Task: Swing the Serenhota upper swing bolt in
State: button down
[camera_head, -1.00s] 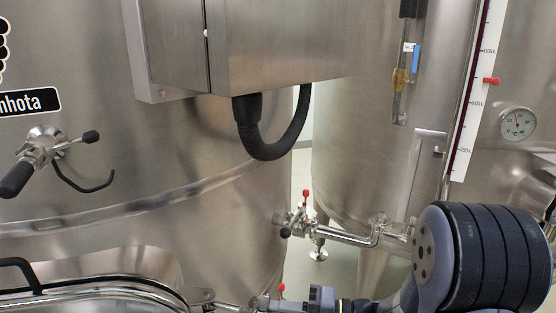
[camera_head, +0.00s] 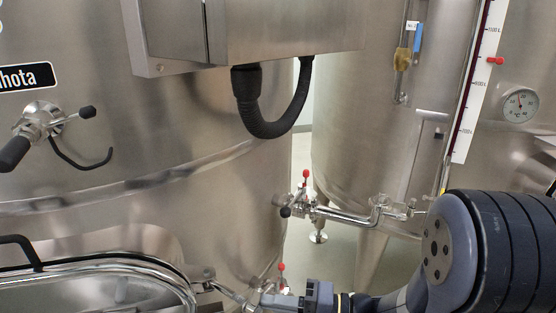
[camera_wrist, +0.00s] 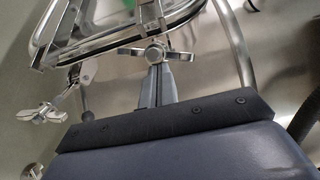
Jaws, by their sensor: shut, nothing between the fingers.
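The Serenhota vat (camera_head: 190,120) has its name plate partly in the head view, cut off at the left. Its oval door rim (camera_head: 110,262) shows at bottom left. A swing bolt (camera_head: 226,292) reaches right and down from a lug at the rim. My gripper (camera_head: 272,300) is low in the picture, by the bolt's outer end. In the wrist view my gripper (camera_wrist: 156,70) is shut, its fingertips just below a winged bolt head (camera_wrist: 155,53); touching or apart I cannot tell. A second winged bolt (camera_wrist: 45,113) sticks out at left. Which is upper is unclear.
A steel box (camera_head: 250,30) with a black hose (camera_head: 270,128) hangs above. A second vat (camera_head: 370,120) is at right.

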jog(key=shift+s+a+b, duration=0.15)
jog(key=shift+s+a, duration=0.2)
jog(key=shift+s, duration=0.25)
jog(key=shift+s+a+b, duration=0.15)
jog(key=shift+s+a, duration=0.2)
jog(key=shift+s, duration=0.2)
jog(key=shift+s+a, duration=0.9)
jog(key=shift+s, duration=0.05)
jog(key=shift+b, duration=0.3)
jog(key=s+a, duration=0.1)
jog(key=s+a+b, duration=0.1)
jog(key=a, duration=0.1)
jog(key=shift+s+a, duration=0.15)
jog(key=shift+a, duration=0.15)
jog(key=shift+s, duration=0.1)
